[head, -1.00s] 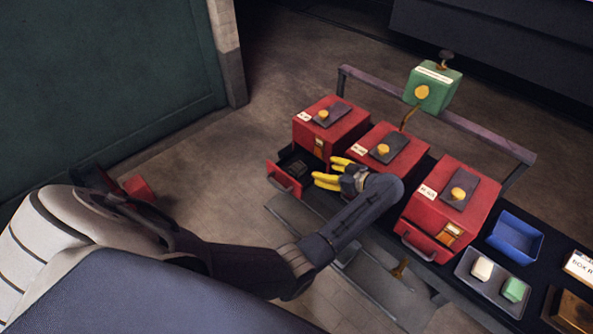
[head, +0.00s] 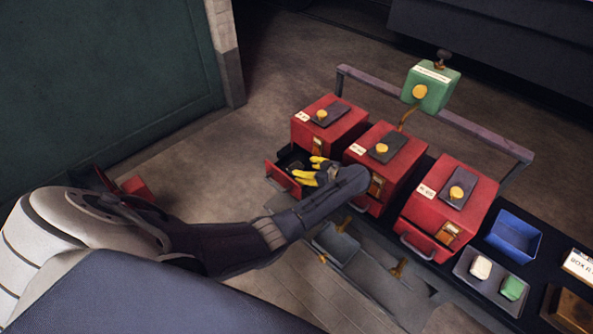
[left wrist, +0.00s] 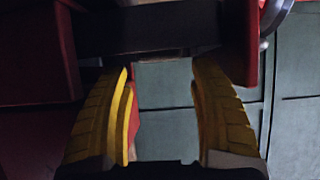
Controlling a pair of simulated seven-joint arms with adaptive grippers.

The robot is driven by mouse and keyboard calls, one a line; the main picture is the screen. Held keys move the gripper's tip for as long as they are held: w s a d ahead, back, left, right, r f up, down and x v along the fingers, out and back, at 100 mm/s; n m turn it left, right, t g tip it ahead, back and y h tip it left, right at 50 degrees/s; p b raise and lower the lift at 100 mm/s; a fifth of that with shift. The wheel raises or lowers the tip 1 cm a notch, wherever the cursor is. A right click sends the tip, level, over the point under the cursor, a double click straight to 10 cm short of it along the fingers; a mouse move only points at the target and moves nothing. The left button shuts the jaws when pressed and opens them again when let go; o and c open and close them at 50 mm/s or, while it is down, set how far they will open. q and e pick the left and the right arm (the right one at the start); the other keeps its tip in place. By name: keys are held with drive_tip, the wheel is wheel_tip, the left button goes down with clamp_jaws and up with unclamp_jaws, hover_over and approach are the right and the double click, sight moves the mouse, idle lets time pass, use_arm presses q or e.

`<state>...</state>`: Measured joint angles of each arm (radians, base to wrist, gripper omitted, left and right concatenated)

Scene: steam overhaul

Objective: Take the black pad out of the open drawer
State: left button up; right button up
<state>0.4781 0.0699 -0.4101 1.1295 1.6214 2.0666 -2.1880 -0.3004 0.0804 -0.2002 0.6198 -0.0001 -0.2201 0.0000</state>
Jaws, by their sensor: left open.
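The open drawer (head: 283,180) sticks out of the left red box (head: 327,128). Inside it a small dark shape (head: 295,164), apparently the black pad, shows just left of my left gripper; it is hard to separate from the dark interior. My left gripper (head: 304,168) has yellow fingers, which are apart and empty, at the right side of the drawer. In the left wrist view the two fingers (left wrist: 163,75) point at a dark band, with the red drawer front on the right; I cannot tell pad from drawer there. My right gripper is not in view.
Two more red boxes (head: 385,160) stand close to the right of my left arm. A green box (head: 432,88) is mounted behind them. A grey tray with a cream and a green block (head: 511,288) and a blue bin (head: 514,236) lie further right.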

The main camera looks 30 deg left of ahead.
sight(296, 166)
use_arm(q)
drive_tip(key=shift+x, duration=2.95)
drive_tip(key=c, duration=0.9)
drive_tip(key=shift+r, duration=0.1)
